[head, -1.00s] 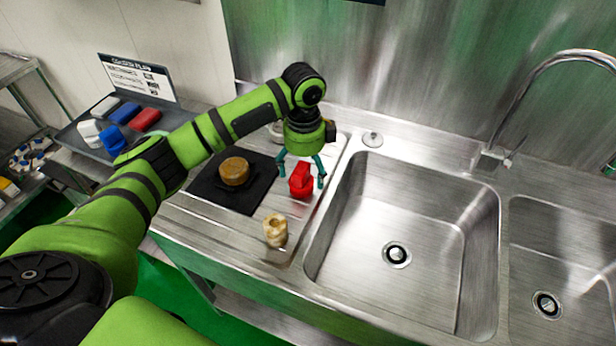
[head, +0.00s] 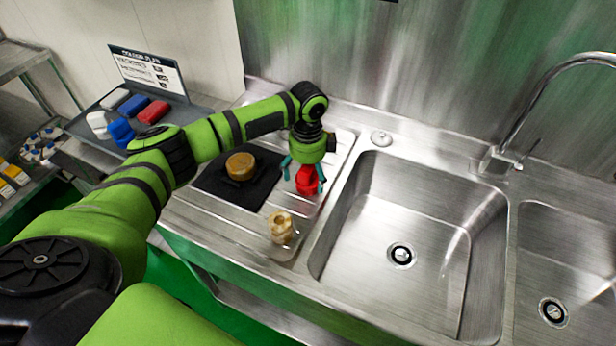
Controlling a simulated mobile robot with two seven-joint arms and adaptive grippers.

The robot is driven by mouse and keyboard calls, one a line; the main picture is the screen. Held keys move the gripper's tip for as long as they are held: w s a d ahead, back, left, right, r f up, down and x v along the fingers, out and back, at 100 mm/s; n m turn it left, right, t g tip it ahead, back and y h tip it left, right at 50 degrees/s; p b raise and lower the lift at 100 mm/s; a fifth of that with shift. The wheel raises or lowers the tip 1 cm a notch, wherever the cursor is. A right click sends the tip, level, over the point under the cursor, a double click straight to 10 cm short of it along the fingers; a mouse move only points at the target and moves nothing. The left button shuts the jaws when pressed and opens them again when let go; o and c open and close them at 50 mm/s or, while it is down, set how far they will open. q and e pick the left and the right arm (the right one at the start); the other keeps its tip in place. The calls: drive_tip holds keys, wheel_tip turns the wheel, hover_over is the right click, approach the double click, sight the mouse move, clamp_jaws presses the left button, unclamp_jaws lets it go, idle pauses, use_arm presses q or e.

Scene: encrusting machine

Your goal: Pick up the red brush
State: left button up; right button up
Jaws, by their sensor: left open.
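The red brush (head: 307,182) stands on the steel drainboard (head: 250,222), left of the large sink. My left gripper (head: 304,179) is directly above it with its teal fingers spread, one on each side of the brush. The gripper body hides the top of the brush. I cannot tell whether the fingers touch it. My right gripper is not in view.
A black mat (head: 254,194) with a round brown piece (head: 240,166) lies left of the brush. A beige piece (head: 281,228) stands nearer the front edge. The sink (head: 400,220) is on the right. A tray (head: 85,128) holds white, blue and red items.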

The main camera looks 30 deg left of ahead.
use_arm(q)
drive_tip(key=c, duration=1.4)
